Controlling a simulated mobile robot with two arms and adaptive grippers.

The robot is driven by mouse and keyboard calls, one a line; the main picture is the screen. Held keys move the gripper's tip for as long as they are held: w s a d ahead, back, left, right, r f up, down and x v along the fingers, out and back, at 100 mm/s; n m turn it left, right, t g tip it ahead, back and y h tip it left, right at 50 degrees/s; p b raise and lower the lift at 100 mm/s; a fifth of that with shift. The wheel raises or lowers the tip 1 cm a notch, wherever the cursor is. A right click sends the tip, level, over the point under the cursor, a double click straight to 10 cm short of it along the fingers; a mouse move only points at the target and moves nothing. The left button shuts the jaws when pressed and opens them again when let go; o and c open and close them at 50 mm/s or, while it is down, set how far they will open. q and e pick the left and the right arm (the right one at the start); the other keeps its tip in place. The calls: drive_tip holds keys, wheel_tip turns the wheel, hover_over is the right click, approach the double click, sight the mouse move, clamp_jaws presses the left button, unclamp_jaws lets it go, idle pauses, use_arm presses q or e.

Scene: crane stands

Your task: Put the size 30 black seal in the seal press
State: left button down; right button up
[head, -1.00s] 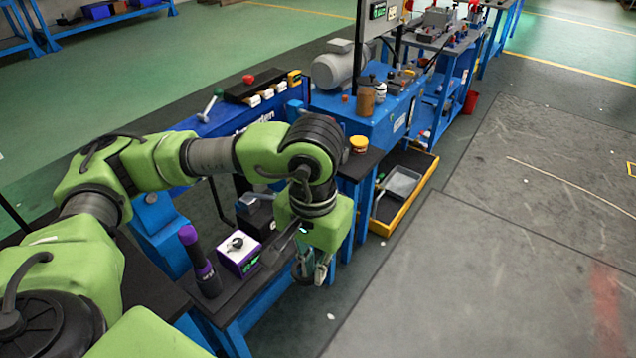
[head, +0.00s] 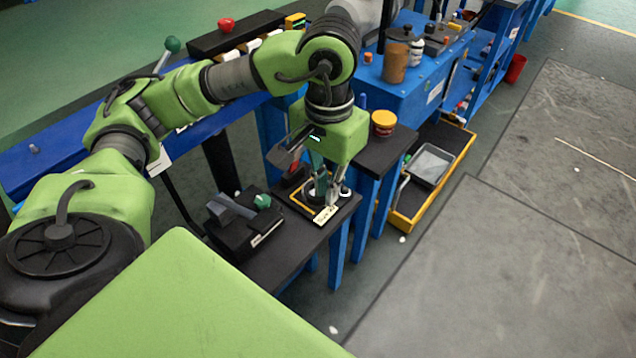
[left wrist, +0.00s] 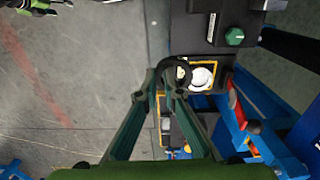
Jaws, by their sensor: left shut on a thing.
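My left gripper (head: 328,194) points down over a yellow-edged tray (head: 298,204) on the black bench top. In the left wrist view its green fingers (left wrist: 160,86) are closed on a black ring (left wrist: 177,64), which I take for the black seal. Its size marking cannot be read. A pale round part (left wrist: 202,77) shows in the tray beyond the ring. A black device (head: 240,235) with a grey bar and a green knob (head: 262,201) stands left of the tray. I cannot tell for sure which fixture is the seal press. My right gripper is out of view.
A red and yellow round container (head: 383,123) stands on the stand to the right. Brown and white bottles (head: 396,62) stand on the blue bench behind. A yellow-edged bin (head: 461,150) lies low at the right. Open grey floor lies to the right.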

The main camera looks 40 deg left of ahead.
sight(319, 198)
use_arm(q)
drive_tip(key=f+b, duration=0.1)
drive_tip(key=a+f+b, duration=0.1)
drive_tip(key=f+b, duration=0.1)
drive_tip(key=a+f+b, duration=0.1)
drive_tip(key=shift+w+f, duration=0.25)
drive_tip(key=shift+f, duration=0.1)
drive_tip(key=w+a+f, duration=0.2)
drive_tip(key=w+f, duration=0.1)
drive_tip(key=w+a+f+b, duration=0.1)
drive_tip(key=w+a+f, duration=0.1)
drive_tip(key=w+f, duration=0.1)
drive_tip(key=w+a+f+b, duration=0.1)
drive_tip(key=w+a+f, duration=0.1)
drive_tip(key=w, duration=0.3)
drive_tip(key=shift+w+a+f, duration=0.25)
drive_tip(key=shift+a+f, duration=0.15)
drive_tip(key=shift+f, duration=0.15)
drive_tip(key=f, duration=0.2)
drive_tip(key=f+b, duration=0.1)
drive_tip(key=f, duration=0.1)
drive_tip(key=shift+w+a, duration=0.2)
drive_tip(key=shift+w, duration=0.1)
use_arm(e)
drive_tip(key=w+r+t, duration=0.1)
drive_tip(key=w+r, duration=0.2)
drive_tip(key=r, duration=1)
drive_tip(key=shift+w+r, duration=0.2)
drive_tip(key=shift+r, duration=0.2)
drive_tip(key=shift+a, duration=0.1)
